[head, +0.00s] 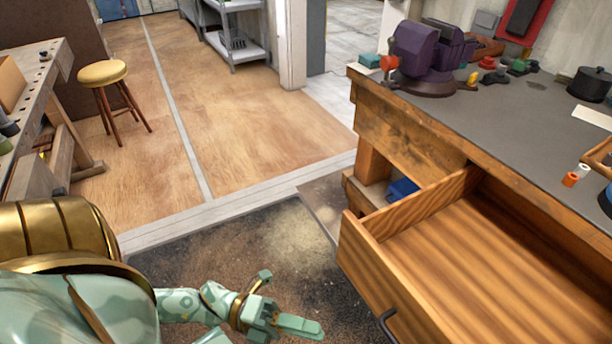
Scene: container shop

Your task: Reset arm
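My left arm comes in from the lower left in pale green and gold. Its gripper (290,302) is low in the middle of the head view, over the dark, dusty floor mat. Its two fingers look spread apart, with nothing visible between them. It is left of the open wooden drawer (490,262) and apart from it. My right arm and gripper are not in view.
The workbench (520,125) on the right carries a purple vise (425,50), a black pot (590,84) and small items. The pulled-out drawer looks empty and juts toward me. A yellow-topped stool (103,73) and another bench (45,85) stand left. The middle floor is clear.

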